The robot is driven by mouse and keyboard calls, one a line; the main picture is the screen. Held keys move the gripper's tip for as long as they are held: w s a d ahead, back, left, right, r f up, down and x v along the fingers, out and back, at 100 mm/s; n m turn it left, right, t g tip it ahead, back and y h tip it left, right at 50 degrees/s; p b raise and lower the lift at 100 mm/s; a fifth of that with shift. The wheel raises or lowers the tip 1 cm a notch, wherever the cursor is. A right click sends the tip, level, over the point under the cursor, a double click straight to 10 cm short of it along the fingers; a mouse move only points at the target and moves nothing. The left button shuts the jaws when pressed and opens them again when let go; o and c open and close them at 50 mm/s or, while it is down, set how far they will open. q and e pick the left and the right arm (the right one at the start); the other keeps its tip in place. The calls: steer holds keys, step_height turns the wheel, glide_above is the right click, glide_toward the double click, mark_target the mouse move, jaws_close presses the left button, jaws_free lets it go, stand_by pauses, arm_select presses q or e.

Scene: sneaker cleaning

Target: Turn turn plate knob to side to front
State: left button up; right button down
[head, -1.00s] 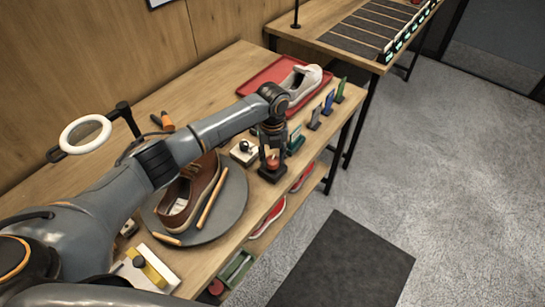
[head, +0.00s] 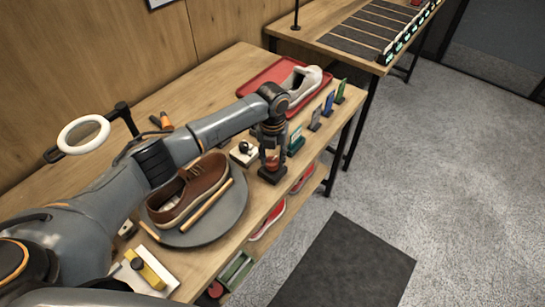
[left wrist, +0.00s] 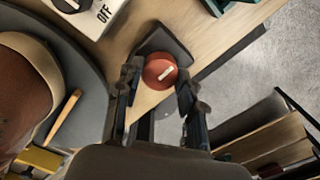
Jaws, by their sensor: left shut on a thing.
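The red knob (head: 272,164) with a pale pointer line sits on a dark block at the front edge of the table. My left gripper (head: 270,153) reaches down to it from above. In the left wrist view, the knob (left wrist: 160,72) lies between the fingers of my left gripper (left wrist: 158,80), which is shut on it. The pointer line slants up to the right there. The round grey turn plate (head: 228,222) carries a brown leather shoe (head: 205,180), toe toward the upper right, with a wooden stick alongside. My arm hides part of the plate's far side. My right gripper is not in view.
A white OFF switch box (head: 243,153) stands beside the knob. A red tray (head: 262,78) with a white shoe is farther back. Several small upright cards line the front edge. A ring lamp (head: 84,134) stands at the left.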

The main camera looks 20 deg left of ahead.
mark_target(273, 160)
arm_select(q)
steer(key=shift+s+f, duration=0.1)
steer(key=o, duration=1.2)
steer(key=shift+r, duration=0.45)
step_height(273, 160, up, 11)
steer(key=shift+r, duration=0.1)
